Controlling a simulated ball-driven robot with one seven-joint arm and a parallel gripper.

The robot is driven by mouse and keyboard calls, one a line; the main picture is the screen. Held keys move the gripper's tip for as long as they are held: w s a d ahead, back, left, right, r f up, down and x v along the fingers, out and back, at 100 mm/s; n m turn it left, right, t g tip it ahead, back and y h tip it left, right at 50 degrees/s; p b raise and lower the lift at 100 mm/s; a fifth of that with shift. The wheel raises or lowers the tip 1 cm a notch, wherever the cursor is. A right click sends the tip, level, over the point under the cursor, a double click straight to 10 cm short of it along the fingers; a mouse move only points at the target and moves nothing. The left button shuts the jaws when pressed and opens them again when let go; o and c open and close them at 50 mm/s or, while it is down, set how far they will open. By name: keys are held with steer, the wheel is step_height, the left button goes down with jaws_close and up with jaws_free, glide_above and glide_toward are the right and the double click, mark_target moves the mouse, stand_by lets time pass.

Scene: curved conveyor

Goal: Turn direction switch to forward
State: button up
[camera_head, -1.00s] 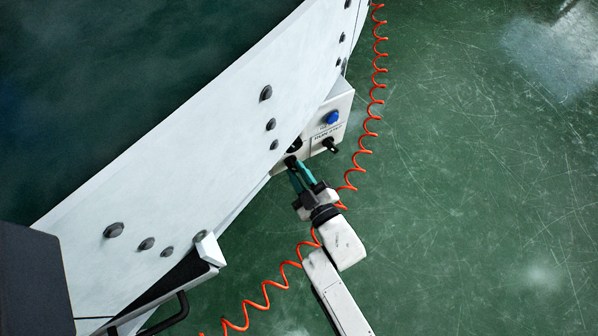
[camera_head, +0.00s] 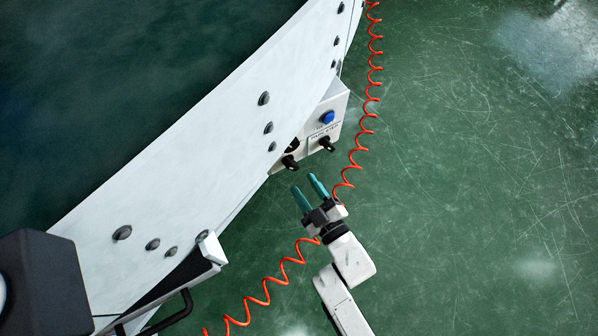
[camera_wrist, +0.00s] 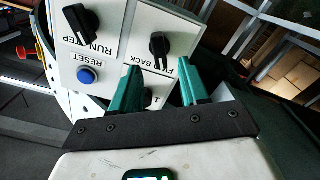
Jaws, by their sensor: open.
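The direction switch is the black knob (camera_wrist: 160,46) beside the FWD and BACK lettering in the wrist view, where the lettering appears upside down. In the head view it is the lower-left knob (camera_head: 290,162) on the white control box. Its handle runs nearly up and down in the wrist view; I cannot tell which setting it is on. My gripper (camera_head: 307,188) is open and empty, its teal fingers apart and short of the knob. In the wrist view the gripper (camera_wrist: 160,85) has its fingertips below the knob, one to either side, not touching it.
A RUN/STEP knob (camera_wrist: 82,23) and a blue RESET button (camera_wrist: 87,76) share the box (camera_head: 340,105). The white curved conveyor wall (camera_head: 190,150) runs along the left. An orange coiled cable (camera_head: 366,130) passes close by my gripper. Green floor is clear at right.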

steer(key=p+v, duration=0.1)
steer(key=v, duration=0.4)
steer(key=shift+s+d, duration=0.2)
steer(key=shift+s, duration=0.05)
stand_by(0.3)
steer(key=d+m+g+h, duration=0.6)
steer(key=d+m+h, duration=0.25)
steer(key=d, duration=0.75)
steer(key=s+d+r+m+g+h, duration=0.1)
steer(key=s+d+r+m+g, duration=0.2)
steer(key=s, duration=0.5)
steer(key=s+d+r+m+g+h, duration=0.1)
steer(key=s+d+r+m+g, duration=0.15)
steer(key=s+d+g, duration=0.4)
step_height(320, 180, up, 34)
steer(key=s+a+t+p, duration=0.1)
steer(key=s+p, duration=0.1)
steer(key=p, duration=3.2)
steer(key=shift+a+n, duration=0.2)
steer(key=shift+n, duration=0.1)
steer(key=shift+s+a+t, duration=0.1)
steer(key=shift+t, duration=0.15)
